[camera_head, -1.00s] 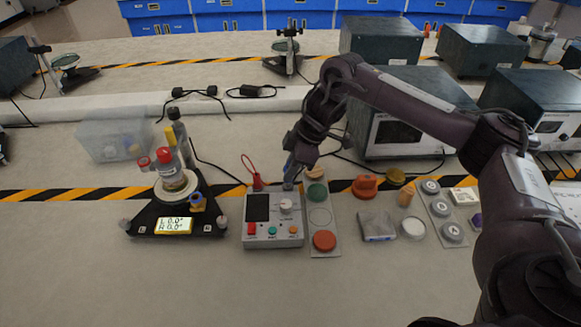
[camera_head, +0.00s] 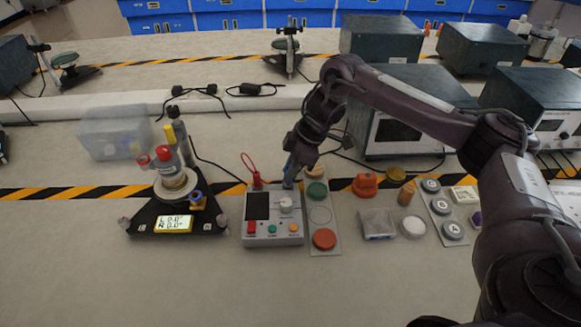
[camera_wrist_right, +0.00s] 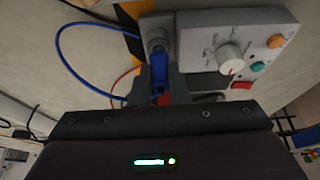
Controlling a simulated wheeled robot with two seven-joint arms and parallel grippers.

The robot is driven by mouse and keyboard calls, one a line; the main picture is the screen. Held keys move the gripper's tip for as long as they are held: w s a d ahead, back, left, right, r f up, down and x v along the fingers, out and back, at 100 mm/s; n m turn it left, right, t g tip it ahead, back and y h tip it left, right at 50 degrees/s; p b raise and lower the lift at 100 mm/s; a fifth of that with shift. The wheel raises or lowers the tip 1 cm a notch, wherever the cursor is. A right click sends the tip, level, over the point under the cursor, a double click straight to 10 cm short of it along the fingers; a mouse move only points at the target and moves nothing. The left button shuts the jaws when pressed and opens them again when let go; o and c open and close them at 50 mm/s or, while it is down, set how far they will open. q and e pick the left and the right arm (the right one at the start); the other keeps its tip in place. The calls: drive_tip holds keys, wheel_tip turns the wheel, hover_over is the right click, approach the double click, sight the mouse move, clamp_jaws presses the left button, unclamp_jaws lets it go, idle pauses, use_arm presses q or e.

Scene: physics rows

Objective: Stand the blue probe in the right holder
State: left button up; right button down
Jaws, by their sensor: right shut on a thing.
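The grey meter box (camera_head: 273,229) stands on the bench, with a dark screen, a white knob and coloured buttons. At its back left corner the red probe (camera_head: 256,181) stands upright with its red lead looped above it. The right holder (camera_head: 288,184) is a grey socket at the back right of the box; it also shows in the right wrist view (camera_wrist_right: 155,29). My right gripper (camera_head: 289,172) is shut on the blue probe (camera_wrist_right: 159,74), right at this holder. The fingers hide part of the probe, and I cannot tell how deep its tip sits. My left gripper is not in view.
A strip with a green button (camera_head: 317,190) and a red button (camera_head: 324,239) lies close right of the box. A black balance-like stand (camera_head: 150,220) with bottles is to the left. The blue lead (camera_wrist_right: 66,55) loops beside the probe.

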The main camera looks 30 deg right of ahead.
drive_tip(key=shift+f, duration=0.55)
idle(0.4)
drive_tip(key=c, duration=1.3)
unclamp_jaws()
drive_tip(key=shift+o, duration=0.3)
drive_tip(key=shift+o, duration=0.9)
wheel_tip(320, 180, up, 8)
drive_tip(key=p, duration=0.7)
drive_tip(key=shift+f+p, duration=0.15)
drive_tip(key=shift+p, duration=0.2)
drive_tip(key=shift+f, duration=0.1)
